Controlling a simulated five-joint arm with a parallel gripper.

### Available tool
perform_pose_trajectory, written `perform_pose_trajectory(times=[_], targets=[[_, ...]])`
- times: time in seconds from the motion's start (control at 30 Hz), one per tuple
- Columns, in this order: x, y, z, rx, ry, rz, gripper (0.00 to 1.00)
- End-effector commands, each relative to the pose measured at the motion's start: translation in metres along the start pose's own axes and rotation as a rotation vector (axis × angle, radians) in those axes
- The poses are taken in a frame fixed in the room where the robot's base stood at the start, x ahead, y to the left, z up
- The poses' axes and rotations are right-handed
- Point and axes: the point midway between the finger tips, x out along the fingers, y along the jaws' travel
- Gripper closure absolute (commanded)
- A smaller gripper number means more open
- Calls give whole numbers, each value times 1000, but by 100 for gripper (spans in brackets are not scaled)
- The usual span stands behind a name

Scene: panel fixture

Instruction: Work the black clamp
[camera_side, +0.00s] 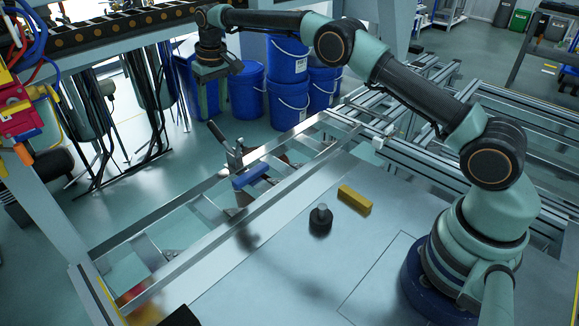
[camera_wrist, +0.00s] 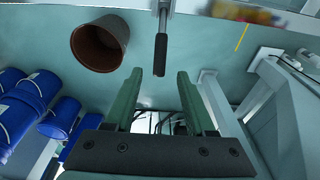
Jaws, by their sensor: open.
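The black clamp (camera_side: 216,131) shows in the side view as a black handle on a metal lever, tilted up to the left at the frame rail. In the wrist view its black handle (camera_wrist: 161,50) hangs on a thin metal rod, just beyond the fingertips and in line with the gap between them. My gripper (camera_side: 208,96) is above the handle in the side view. In the wrist view my gripper (camera_wrist: 160,74) has two green fingers spread apart with nothing between them. The handle looks apart from both fingers.
A blue part (camera_side: 250,177) sits by the clamp's base. A yellow block (camera_side: 355,200) and a dark round knob (camera_side: 320,220) are on the metal plate. Blue buckets (camera_side: 288,60) stand behind the rail. A brown pot (camera_wrist: 99,43) shows in the wrist view.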

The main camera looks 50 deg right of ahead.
Motion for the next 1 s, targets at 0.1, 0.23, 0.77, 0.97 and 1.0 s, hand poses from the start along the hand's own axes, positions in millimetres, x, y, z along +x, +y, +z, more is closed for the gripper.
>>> perform_pose_trajectory(times=[0.1,0.23,0.77,0.97,1.0], targets=[[-21,0,0,0,3,0,45],[-35,0,-1,0,2,0,45],[-42,0,-1,0,8,-1,45],[-33,-2,-7,-4,92,-8,45],[-30,-2,-7,-5,118,-10,45]])
